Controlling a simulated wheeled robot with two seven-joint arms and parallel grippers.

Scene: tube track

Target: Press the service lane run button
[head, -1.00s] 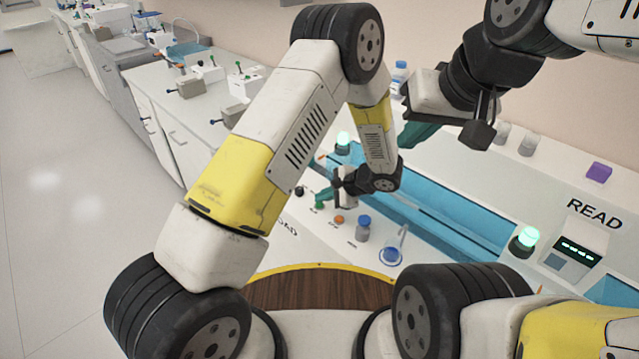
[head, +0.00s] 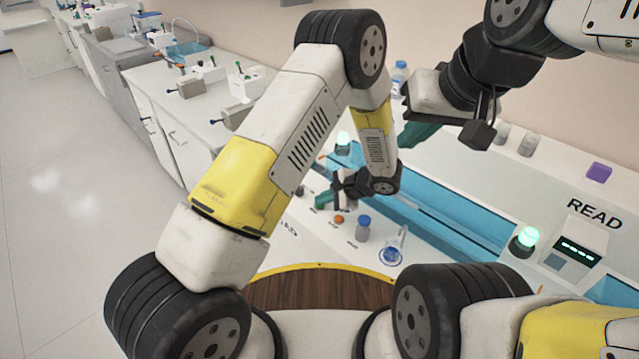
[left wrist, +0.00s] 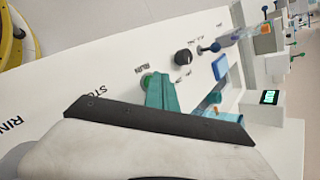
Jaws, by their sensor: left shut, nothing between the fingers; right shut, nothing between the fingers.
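In the left wrist view a round green button (left wrist: 147,81) sits on the white panel beside a small label that seems to read RUN. The teal fingers of my left gripper (left wrist: 160,92) are shut and empty, with their tips at this button and covering part of it; contact cannot be told. In the head view my left gripper (head: 326,196) is low over the panel, and the button is mostly hidden there. My right gripper (head: 418,134) is shut and empty, raised above the blue trough.
A black knob (left wrist: 184,57) is close to the green button. The blue trough (head: 450,222) runs behind, and a lit green lamp (head: 525,238) stands at right.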

